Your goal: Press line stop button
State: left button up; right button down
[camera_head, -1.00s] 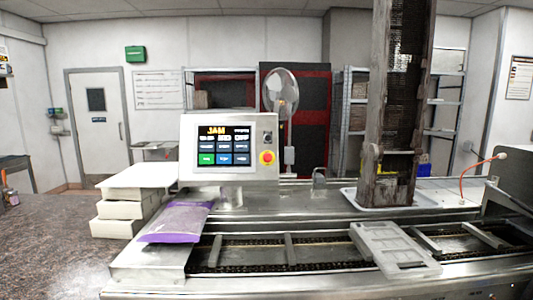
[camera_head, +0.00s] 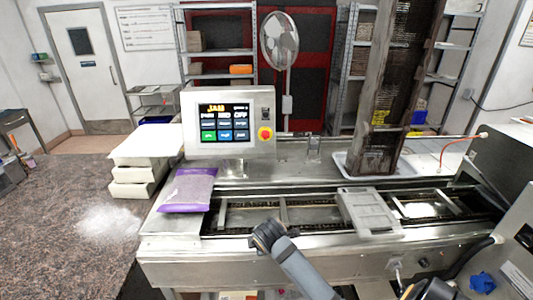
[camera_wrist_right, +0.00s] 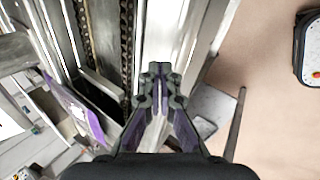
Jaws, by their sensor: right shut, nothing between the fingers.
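The line stop button (camera_head: 265,133) is a red knob on a yellow surround. It sits at the lower right of the light grey control panel (camera_head: 229,147), beside a screen reading JAM. In the right wrist view my right gripper (camera_wrist_right: 157,72) is shut and empty, above the front side of the conveyor. In the head view one of my arms reaches in from the bottom over the conveyor's front edge, but its fingertips cannot be made out. It is below and apart from the button. My left gripper is not in view.
A purple-edged bag (camera_head: 188,190) lies below the panel, beside stacked white trays (camera_head: 139,176). A grey mould tray (camera_head: 369,212) lies on the conveyor (camera_head: 240,243). A tall dark chain elevator (camera_head: 387,100) stands to the right. Space directly before the panel looks clear.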

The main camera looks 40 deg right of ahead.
jog(key=w+d+r+n+t+h, duration=0.1)
jog(key=w+d+r+n, duration=0.3)
jog(key=r, duration=0.6)
jog(key=w+d+r+n+t+h+p, duration=0.1)
jog(key=w+d+r+n, duration=0.3)
jog(key=r, duration=0.7)
jog(key=w+d+r+n+t+h, duration=0.1)
jog(key=w+d+r+n, duration=0.3)
jog(key=r+n, duration=0.4)
notch_tip(320, 180, up, 2)
jog(key=shift+w+d+r+h+p, duration=0.25)
jog(key=shift+w+d+h+p, duration=0.1)
jog(key=shift+w, duration=0.1)
jog(key=shift+a, duration=0.1)
